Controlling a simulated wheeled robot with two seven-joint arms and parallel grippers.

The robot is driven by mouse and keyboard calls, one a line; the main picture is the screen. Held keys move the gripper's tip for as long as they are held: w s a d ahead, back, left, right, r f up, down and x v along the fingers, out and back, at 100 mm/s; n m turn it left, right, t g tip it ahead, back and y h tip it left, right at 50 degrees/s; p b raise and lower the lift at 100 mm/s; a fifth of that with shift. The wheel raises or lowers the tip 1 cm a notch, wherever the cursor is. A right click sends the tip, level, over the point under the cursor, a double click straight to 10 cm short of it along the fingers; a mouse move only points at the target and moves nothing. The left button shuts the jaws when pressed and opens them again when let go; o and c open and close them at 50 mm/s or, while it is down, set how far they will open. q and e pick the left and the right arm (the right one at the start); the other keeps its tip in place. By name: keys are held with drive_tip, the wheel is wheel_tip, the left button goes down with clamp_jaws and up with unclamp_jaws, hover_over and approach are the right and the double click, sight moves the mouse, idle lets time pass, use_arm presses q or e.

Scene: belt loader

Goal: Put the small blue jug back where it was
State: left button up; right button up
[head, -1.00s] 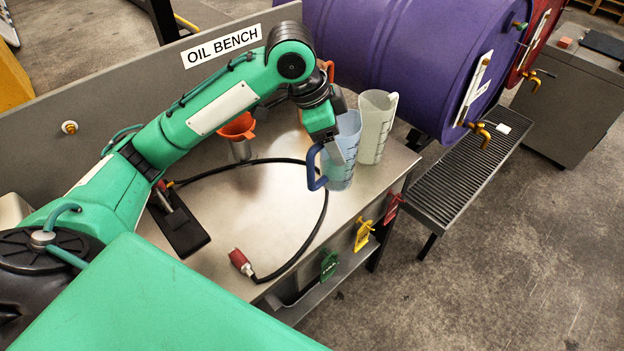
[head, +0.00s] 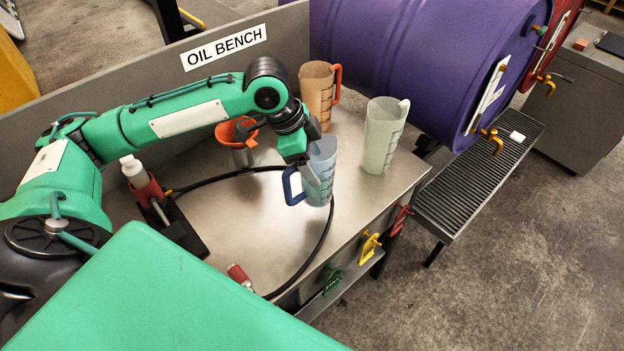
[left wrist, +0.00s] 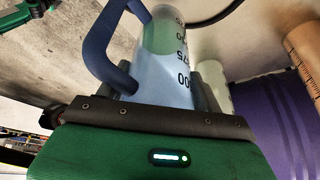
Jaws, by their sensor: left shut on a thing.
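The small blue jug (head: 322,172) is pale blue with dark scale marks and a dark blue handle (head: 292,186). My left gripper (head: 312,178) is shut on it over the steel bench top (head: 240,215). The jug looks upright; I cannot tell whether its base touches the bench. In the left wrist view the jug (left wrist: 165,65) sits between the fingers, with its handle at the left and part of its body hidden by the gripper. My right gripper is in neither current view.
A white jug (head: 382,135) stands right of the blue jug, and an orange jug (head: 317,95) stands behind it. An orange funnel (head: 237,133) is to the left. A black cable (head: 322,240) curves across the bench. A purple drum (head: 420,60) lies behind.

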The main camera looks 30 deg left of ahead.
use_arm(q)
wheel_tip(320, 180, down, 3)
drive_tip(key=shift+r, duration=0.2)
drive_tip(key=shift+f, duration=0.35)
wheel_tip(320, 180, down, 3)
drive_tip(key=shift+r, duration=0.2)
drive_tip(key=shift+f, duration=0.45)
drive_tip(key=o, duration=1.2)
use_arm(e)
drive_tip(key=shift+a, duration=0.15)
